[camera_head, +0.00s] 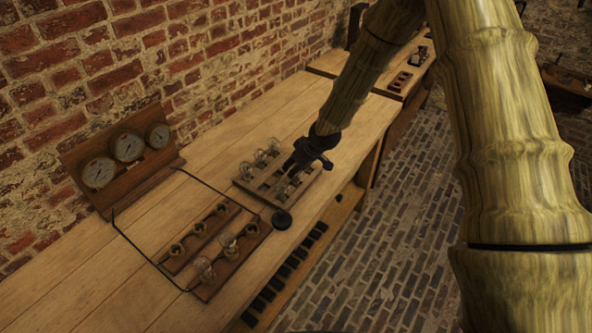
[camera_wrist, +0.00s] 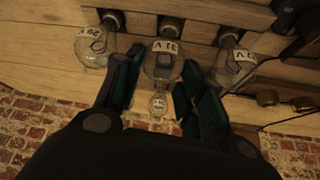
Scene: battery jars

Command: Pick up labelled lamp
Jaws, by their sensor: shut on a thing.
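My gripper (camera_head: 300,166) reaches down over a wooden lamp rack (camera_head: 241,183) on the bench. In the wrist view my gripper (camera_wrist: 160,78) is shut on the middle labelled lamp (camera_wrist: 163,62), a clear glass bulb with a white paper label, one finger on each side. Its neck is at the rack; I cannot tell whether it is lifted. A labelled lamp (camera_wrist: 94,46) is to its left and another labelled lamp (camera_wrist: 235,66) to its right, close to the fingers. A smaller labelled bulb (camera_wrist: 158,104) shows beyond, between the fingers. The labels are inverted and hard to read.
A board with three dials (camera_head: 127,147) stands by the brick wall. A dark socket board (camera_head: 251,240) holds lamps nearer the camera. A black disc (camera_head: 282,219) lies near the bench's front edge. A dark cable runs over the bench; its near left is clear.

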